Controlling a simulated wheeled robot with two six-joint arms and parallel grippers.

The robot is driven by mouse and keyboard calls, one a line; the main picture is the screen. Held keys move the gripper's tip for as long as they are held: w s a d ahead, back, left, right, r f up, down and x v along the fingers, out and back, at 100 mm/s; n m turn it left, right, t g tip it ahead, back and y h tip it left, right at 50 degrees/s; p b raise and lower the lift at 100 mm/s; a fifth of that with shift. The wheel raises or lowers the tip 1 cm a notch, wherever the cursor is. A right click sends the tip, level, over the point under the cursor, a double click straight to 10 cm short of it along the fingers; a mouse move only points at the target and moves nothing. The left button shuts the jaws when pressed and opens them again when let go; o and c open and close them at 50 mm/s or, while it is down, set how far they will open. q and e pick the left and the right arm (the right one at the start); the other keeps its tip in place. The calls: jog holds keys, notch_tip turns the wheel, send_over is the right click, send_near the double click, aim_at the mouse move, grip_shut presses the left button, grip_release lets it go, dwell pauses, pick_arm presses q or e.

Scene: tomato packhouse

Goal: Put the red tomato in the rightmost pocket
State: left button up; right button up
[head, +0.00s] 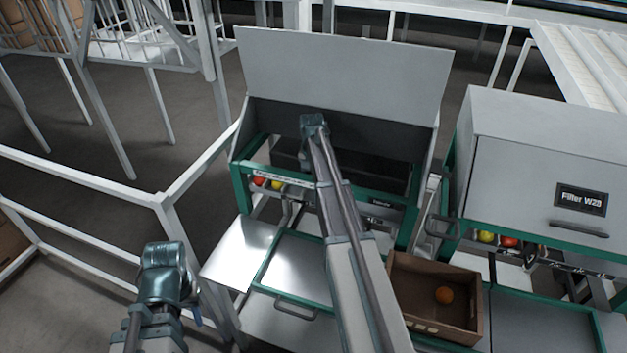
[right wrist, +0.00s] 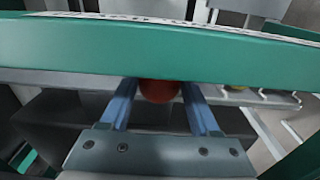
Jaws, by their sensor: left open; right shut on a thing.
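In the right wrist view, a red tomato (right wrist: 159,91) sits between the two blue fingers of my right gripper (right wrist: 160,98), which is shut on it. A green bar (right wrist: 160,48) crosses the view and hides the tomato's top. In the head view my right arm reaches into the open grey filler; its gripper and the tomato are hidden there. Light-rimmed pockets (right wrist: 275,97) show to the right of the held tomato; I cannot tell which is rightmost. My left gripper (head: 191,313) is low at the left, its fingers mostly hidden by the wrist.
A red fruit (head: 259,181) and a yellow one (head: 277,184) sit at the filler's left front. A closed filler (head: 530,190) stands at right. White railings (head: 80,180) stand near my left gripper.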

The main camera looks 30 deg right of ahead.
jog(key=o, duration=1)
jog(key=r+p, duration=1.2)
jog(key=shift+s+a, duration=0.2)
jog(key=shift+a, duration=0.05)
dwell(0.4)
